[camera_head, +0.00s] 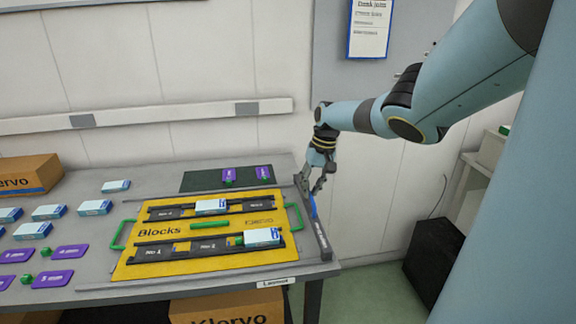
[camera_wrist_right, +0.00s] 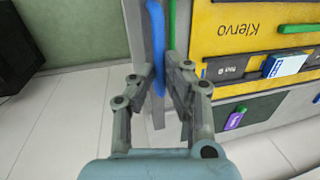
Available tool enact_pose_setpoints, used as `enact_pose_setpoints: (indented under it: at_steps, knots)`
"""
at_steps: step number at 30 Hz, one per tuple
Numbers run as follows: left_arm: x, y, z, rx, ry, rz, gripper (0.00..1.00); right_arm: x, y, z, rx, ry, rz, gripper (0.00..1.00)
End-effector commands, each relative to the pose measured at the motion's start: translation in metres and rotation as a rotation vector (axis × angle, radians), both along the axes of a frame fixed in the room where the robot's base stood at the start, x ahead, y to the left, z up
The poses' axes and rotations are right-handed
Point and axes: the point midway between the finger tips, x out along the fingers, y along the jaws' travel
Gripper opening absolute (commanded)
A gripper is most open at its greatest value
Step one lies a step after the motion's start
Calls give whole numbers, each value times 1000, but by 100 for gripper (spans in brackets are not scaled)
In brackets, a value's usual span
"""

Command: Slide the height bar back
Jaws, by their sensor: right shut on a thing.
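The height bar appears to be the blue bar (camera_head: 313,207) on the grey rail (camera_head: 322,240) along the table's right edge. My right gripper (camera_head: 314,190) reaches down to it from above, at its far part. In the right wrist view the blue bar (camera_wrist_right: 157,38) runs down between the two fingers of my right gripper (camera_wrist_right: 158,80). The gripper is shut on the bar; the exact contact is partly hidden by the fingers. My left gripper is out of view.
A yellow board (camera_head: 150,262) with green handles lies left of the rail, with white-and-blue boxes (camera_head: 262,237) in its black tracks. A dark mat (camera_head: 200,182) with purple cards lies behind. More boxes and purple cards (camera_head: 52,279) lie at left. A cardboard box (camera_head: 28,176) stands behind.

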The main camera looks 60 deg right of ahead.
Motion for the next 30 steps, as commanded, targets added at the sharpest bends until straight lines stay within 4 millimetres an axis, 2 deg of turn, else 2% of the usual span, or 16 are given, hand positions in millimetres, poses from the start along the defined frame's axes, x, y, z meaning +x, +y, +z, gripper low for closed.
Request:
enact_pose_setpoints:
  at_steps: [11, 12, 17, 26, 30]
  knots:
    - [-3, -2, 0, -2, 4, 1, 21, -5, -5, 0, -7, 6, 0, 0]
    - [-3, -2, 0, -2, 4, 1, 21, -5, -5, 0, -7, 6, 0, 14]
    - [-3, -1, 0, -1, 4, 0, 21, -4, -4, 0, -6, 5, 0, 34]
    - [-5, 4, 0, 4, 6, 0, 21, -4, -4, 2, -5, 3, 0, 34]
    - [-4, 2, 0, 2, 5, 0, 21, -6, -8, 14, -9, 1, 0, 34]
